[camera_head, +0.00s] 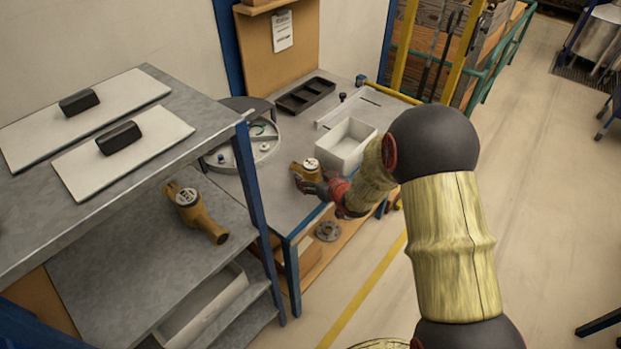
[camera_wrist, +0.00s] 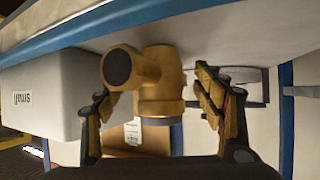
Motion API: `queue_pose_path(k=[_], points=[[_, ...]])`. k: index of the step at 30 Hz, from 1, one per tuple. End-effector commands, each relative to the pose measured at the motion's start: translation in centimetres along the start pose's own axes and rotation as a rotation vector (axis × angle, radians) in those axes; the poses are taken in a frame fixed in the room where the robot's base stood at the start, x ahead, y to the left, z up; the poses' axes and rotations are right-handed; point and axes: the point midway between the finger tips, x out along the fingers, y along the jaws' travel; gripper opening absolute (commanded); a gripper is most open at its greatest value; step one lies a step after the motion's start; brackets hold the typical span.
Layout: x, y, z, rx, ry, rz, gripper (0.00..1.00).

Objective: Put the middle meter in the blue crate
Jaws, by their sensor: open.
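A brass meter with a pale round dial (camera_head: 310,165) sits on the grey workbench, close to its front edge. In the wrist view its brass body (camera_wrist: 160,75) lies between my two fingers. My gripper (camera_head: 322,188) is at this meter; the wrist view shows it (camera_wrist: 155,100) open, a finger on each side, with a gap visible at the right finger. A second brass meter (camera_head: 188,203) lies on the grey shelf at left. I cannot tell which one is the middle meter. No blue crate shows in either view.
A white bin (camera_head: 346,143) stands behind my gripper; in the wrist view a white bin (camera_wrist: 45,95) reads "small". A black divided tray (camera_head: 305,95) and a round grey fixture (camera_head: 262,150) are further back. A blue post (camera_head: 245,175) stands left of the bench.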

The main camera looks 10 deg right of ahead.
Motion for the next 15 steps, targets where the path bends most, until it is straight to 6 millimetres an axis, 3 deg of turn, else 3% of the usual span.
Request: queue_pose_path(k=[5, 12, 15], points=[[1.9, 0.0, 0.2, 0.000, -0.002, 0.000, 0.68], [2.0, 0.0, 0.0, 0.000, -0.001, 0.000, 0.68], [2.0, 0.0, 0.0, 0.000, -0.001, 0.000, 0.64]])
